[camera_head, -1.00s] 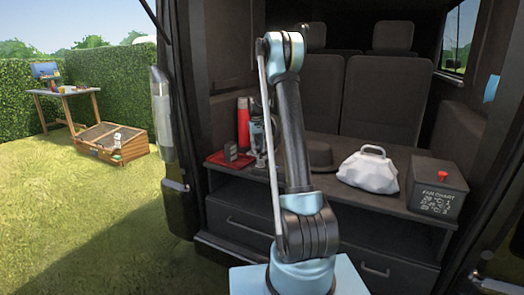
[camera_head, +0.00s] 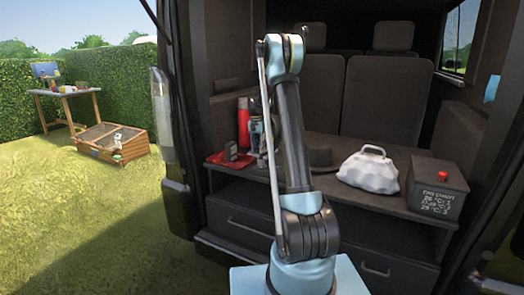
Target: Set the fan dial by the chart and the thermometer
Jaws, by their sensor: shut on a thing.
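A dark box (camera_head: 430,172) stands at the right end of the van's shelf. Its front carries a white-lettered fan chart (camera_head: 437,200), too small to read surely. A red knob (camera_head: 442,175) shows on the box; I cannot tell whether it is the fan dial or how it is set. I cannot make out a thermometer. My gripper (camera_head: 256,132) is partly hidden behind my arm, over the shelf's left part, well left of the box. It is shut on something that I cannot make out.
On the shelf are a red tray (camera_head: 217,162) with a grey object (camera_head: 231,150), a red bottle (camera_head: 243,122), a dark hat (camera_head: 326,158) and a white bag (camera_head: 369,172). Outside, a wooden cold frame (camera_head: 112,145) stands on grass near a table (camera_head: 70,92).

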